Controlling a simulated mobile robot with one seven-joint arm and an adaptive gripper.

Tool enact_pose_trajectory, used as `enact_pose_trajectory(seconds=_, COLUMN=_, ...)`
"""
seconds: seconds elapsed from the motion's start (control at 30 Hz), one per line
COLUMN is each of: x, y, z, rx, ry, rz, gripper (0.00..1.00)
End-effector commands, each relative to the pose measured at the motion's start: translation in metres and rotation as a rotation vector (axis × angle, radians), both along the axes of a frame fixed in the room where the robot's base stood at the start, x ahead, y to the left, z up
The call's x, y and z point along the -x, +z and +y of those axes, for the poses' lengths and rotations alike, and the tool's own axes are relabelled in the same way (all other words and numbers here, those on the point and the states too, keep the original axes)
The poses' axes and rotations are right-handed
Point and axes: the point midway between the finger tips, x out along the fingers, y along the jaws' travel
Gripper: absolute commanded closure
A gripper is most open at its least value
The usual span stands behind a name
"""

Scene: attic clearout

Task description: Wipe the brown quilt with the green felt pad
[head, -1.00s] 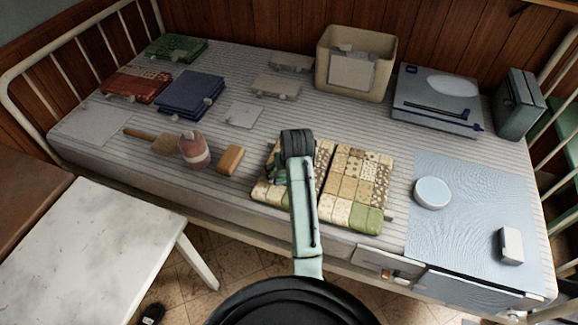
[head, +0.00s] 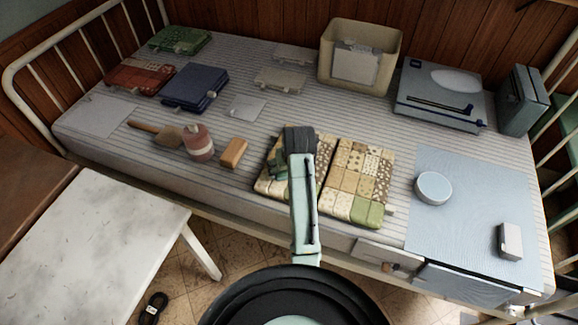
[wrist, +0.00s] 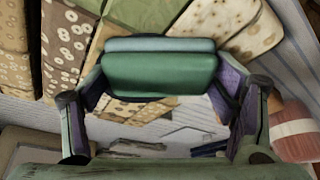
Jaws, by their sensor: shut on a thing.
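The patchwork quilting lies on the striped bed as two thick folded pieces side by side, with a dark gap between them. The right piece (head: 357,185) has many brown patches and a green corner; brown patches also show at the left of the wrist view (wrist: 67,45). My gripper (head: 281,163) is over this left piece. In the wrist view my gripper (wrist: 160,88) is shut on the green felt pad (wrist: 158,75). I cannot tell whether the pad touches the cloth.
A tan block (head: 234,152), a pink jar (head: 199,143) and a brush (head: 160,133) lie left of the quilting. A round white tin (head: 434,188) and a small white box (head: 510,241) stand on a blue cloth (head: 465,225) at right. A cream bin (head: 391,70) stands behind.

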Motion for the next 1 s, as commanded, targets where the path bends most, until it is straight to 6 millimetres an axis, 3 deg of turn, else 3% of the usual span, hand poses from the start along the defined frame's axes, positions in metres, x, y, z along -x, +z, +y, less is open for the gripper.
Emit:
enact_pose_trajectory(seconds=0.4, x=-0.024, y=0.000, z=-0.008, rx=0.001, ry=0.000, rz=0.000, gripper=0.48)
enact_pose_trajectory(seconds=1.0, x=-0.035, y=0.000, z=-0.012, rx=0.001, ry=0.000, rz=0.000, gripper=0.48)
